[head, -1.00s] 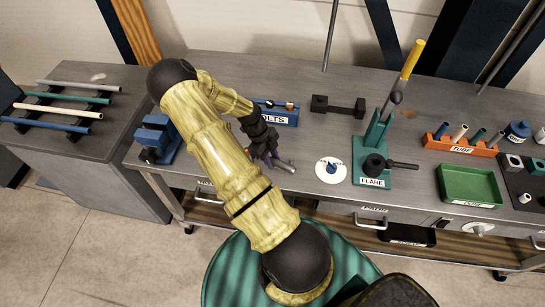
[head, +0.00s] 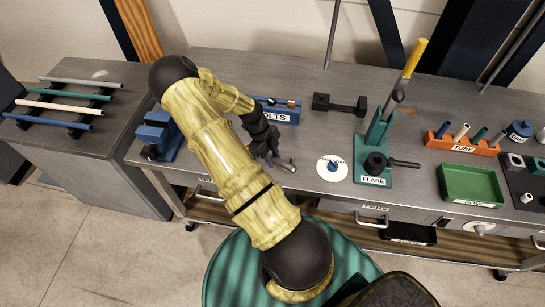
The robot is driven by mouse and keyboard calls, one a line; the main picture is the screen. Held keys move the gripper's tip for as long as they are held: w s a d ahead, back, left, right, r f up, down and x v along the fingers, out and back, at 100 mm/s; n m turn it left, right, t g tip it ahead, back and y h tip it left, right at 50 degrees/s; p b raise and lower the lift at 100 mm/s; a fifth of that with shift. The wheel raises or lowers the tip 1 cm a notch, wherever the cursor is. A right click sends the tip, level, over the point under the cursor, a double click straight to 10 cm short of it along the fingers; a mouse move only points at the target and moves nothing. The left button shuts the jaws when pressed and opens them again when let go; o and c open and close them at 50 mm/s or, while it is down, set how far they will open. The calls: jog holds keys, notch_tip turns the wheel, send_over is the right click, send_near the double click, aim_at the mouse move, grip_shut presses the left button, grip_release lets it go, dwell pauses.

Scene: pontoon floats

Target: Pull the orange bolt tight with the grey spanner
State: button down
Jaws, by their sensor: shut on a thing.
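My gripper (head: 272,157) is low over the front part of the bench, left of the white disc. It is shut on a greyish piece that looks like the grey spanner (head: 288,166); only a short end of it shows, pointing right. My wrist and fingers hide the rest of it. I cannot make out the orange bolt at the gripper, nor whether the spanner touches one. A blue tray marked BOLTS (head: 284,118) stands just behind my gripper, partly hidden by my arm, with small dark and orange-brown pieces in it.
A white disc with a blue centre (head: 332,169) lies right of my gripper. Beyond it stands a green lever tool marked FLARE (head: 373,181). A blue vice-like block (head: 157,137) is at the bench's left end. A green tray (head: 470,184) and orange TUBE rack (head: 461,143) are farther right.

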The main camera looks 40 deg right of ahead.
jog(key=shift+w+d+n, duration=0.2)
jog(key=shift+d+n, duration=0.2)
jog(key=shift+n, duration=0.1)
jog(key=shift+r+p, duration=1.6)
jog(key=shift+r, duration=0.85)
jog(key=shift+s+f, duration=0.1)
